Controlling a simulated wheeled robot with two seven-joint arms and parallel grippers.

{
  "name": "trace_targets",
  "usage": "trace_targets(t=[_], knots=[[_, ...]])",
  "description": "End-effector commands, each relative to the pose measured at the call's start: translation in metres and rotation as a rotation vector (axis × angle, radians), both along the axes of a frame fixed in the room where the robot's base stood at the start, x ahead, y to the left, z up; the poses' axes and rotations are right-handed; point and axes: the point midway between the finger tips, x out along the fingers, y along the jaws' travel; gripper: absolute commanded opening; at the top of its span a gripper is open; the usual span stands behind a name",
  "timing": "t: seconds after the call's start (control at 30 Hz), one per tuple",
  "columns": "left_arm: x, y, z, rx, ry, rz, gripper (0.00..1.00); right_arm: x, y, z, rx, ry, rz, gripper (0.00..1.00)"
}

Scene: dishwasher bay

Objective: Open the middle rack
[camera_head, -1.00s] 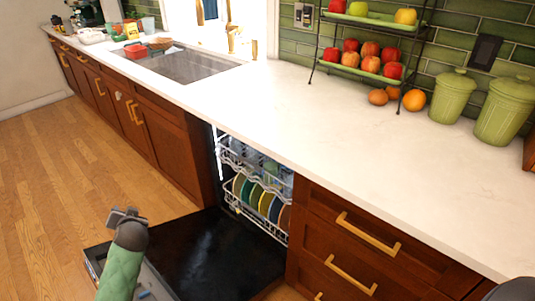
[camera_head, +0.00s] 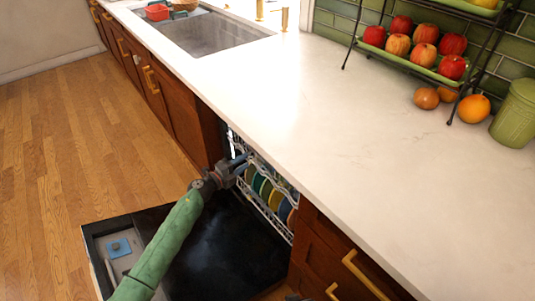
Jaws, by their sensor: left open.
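The dishwasher's middle rack (camera_head: 262,165) is a white wire rack just under the counter, inside the opening. It appears pushed in, partly hidden by the counter edge and my left gripper. My left gripper (camera_head: 238,164) is open, with its fingers at the front left part of this rack. I cannot tell whether they touch the wire. The lower rack (camera_head: 268,211) sits below, with several coloured plates standing in it. The dishwasher door (camera_head: 225,255) is folded down flat. A small dark part at the bottom edge may be my right gripper; its jaws cannot be made out.
The white countertop (camera_head: 330,120) runs above the dishwasher. Wooden drawers (camera_head: 335,255) with brass handles stand to the right, cabinets (camera_head: 170,100) to the left. A tiered fruit stand (camera_head: 420,68) stands at the back. The wood floor (camera_head: 60,180) at left is clear.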

Motion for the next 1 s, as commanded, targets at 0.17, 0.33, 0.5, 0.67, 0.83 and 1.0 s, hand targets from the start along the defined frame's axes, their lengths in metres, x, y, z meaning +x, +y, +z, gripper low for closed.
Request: trace_targets(t=[0.17, 0.33, 0.5, 0.67, 0.83, 1.0], knots=[[-0.013, -0.011, 0.000, 0.002, 0.004, -0.089, 0.44, 0.004, 0.000, 0.003, 0.006, -0.021, -0.005, 0.36], [-0.007, -0.022, 0.000, -0.002, 0.007, -0.096, 0.44, 0.004, 0.000, 0.008, 0.006, -0.020, -0.005, 0.36], [0.008, -0.043, 0.001, -0.003, 0.006, -0.096, 0.44, 0.003, 0.000, 0.017, 0.004, -0.012, -0.002, 0.36], [0.021, -0.060, 0.001, -0.003, 0.006, -0.095, 0.44, 0.002, -0.001, 0.024, 0.002, -0.005, 0.002, 0.36], [0.029, -0.071, 0.000, -0.002, 0.006, -0.095, 0.44, 0.002, -0.001, 0.029, 0.003, -0.003, 0.002, 0.36], [0.032, -0.075, 0.000, -0.001, 0.007, -0.094, 0.44, 0.001, -0.001, 0.030, 0.003, -0.001, 0.003, 0.36]])
